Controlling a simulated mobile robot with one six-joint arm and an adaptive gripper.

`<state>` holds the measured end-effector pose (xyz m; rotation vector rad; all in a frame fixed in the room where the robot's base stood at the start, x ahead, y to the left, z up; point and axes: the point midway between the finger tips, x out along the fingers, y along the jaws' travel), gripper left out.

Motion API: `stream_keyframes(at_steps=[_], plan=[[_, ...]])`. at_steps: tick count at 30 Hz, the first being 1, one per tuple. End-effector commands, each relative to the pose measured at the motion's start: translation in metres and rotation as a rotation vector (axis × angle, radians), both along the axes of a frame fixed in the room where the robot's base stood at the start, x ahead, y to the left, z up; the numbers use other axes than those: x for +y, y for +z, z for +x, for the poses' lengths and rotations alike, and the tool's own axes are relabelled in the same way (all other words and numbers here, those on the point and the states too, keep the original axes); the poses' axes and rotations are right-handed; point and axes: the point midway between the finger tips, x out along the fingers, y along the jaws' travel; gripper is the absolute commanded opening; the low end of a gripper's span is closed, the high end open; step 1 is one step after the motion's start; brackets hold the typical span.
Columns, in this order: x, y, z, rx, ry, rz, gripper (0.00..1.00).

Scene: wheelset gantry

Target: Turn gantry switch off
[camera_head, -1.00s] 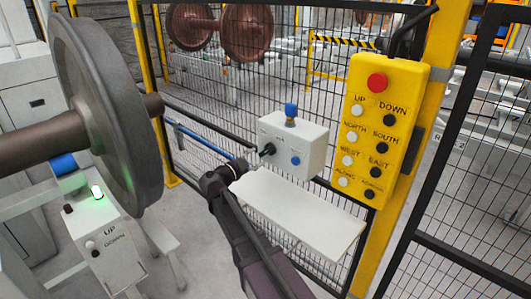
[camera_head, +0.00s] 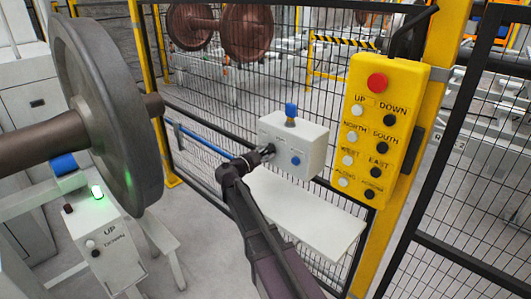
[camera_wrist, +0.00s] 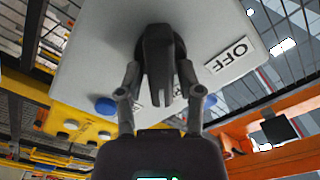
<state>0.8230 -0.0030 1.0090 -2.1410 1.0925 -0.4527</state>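The gantry switch is a black knob on the left part of a pale grey control box (camera_head: 306,140), mostly hidden by my gripper (camera_head: 262,153) in the head view. In the wrist view the black switch (camera_wrist: 160,65) stands out from the box face, with an "OFF" label (camera_wrist: 230,55) to its right. My gripper (camera_wrist: 160,72) has one finger on each side of the switch. The fingers look spread around it; I cannot tell whether they touch it.
The box has a blue knob (camera_head: 291,110) on top and a blue button (camera_head: 295,160). A white shelf (camera_head: 305,215) lies below. A yellow pendant (camera_head: 383,130) with a red button hangs at right. Black mesh fence (camera_head: 215,90) stands behind. A large wheelset (camera_head: 105,110) is at left.

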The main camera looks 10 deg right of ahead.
Motion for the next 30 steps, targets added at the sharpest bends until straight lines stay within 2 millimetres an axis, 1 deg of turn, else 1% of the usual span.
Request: stream_keyframes(at_steps=[1,3,6,7,10,17,23,30], plan=[[0.0001,0.0000,-0.0001,0.000,0.000,0.000,0.18],[0.0001,0.0000,-0.0001,0.000,0.000,0.000,0.00],[0.0000,-0.0001,-0.0002,0.000,-0.001,0.001,0.00],[0.0056,-0.0001,0.0003,0.000,0.002,0.001,0.00],[0.0017,-0.0003,-0.0002,0.002,0.001,-0.001,0.00],[0.0000,-0.0001,-0.0002,0.030,-0.001,-0.021,0.00],[-0.0003,0.0002,0.0001,0.101,-0.001,-0.072,0.00],[-0.0002,0.0008,0.0008,0.246,-0.003,-0.177,0.00]])
